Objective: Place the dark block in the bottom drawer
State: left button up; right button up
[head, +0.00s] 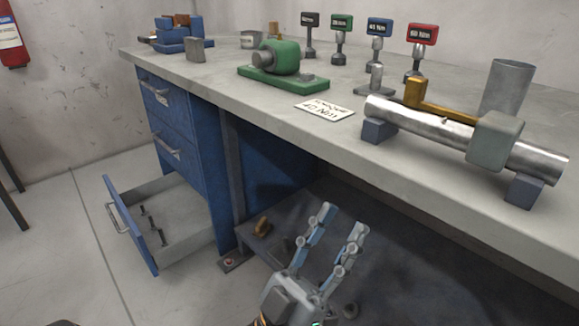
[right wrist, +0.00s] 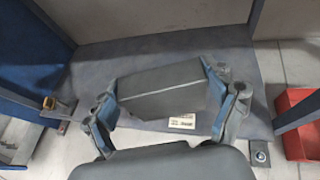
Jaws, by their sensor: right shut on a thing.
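My left gripper (head: 344,220) is open and empty in front of the low shelf, right of the drawer. The right gripper is not in the head view.
The dark low shelf (head: 385,240) under the workbench (head: 215,80) carries a small brown thing (head: 262,226). A cabinet post stands between drawer and shelf. A red box (right wrist: 300,125) is at the right in the right wrist view. Floor left of the drawer is clear.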

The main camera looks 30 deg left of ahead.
aim_at(182, 226)
jog(key=j+u, duration=0.15)
jog(key=u, duration=0.25)
jog(key=i+j+u, duration=0.1)
jog(key=u, duration=0.25)
jog(key=i+j+u, duration=0.1)
jog(key=u, duration=0.3)
jog(key=i+j+u, duration=0.35)
jog(key=i+j, duration=0.2)
jog(key=i+j+u, duration=0.3)
jog(key=i, duration=0.25)
jog(key=i+j, duration=0.2)
jog(key=i, duration=0.15)
jog(key=i+j, duration=0.2)
jog(key=i, duration=0.1)
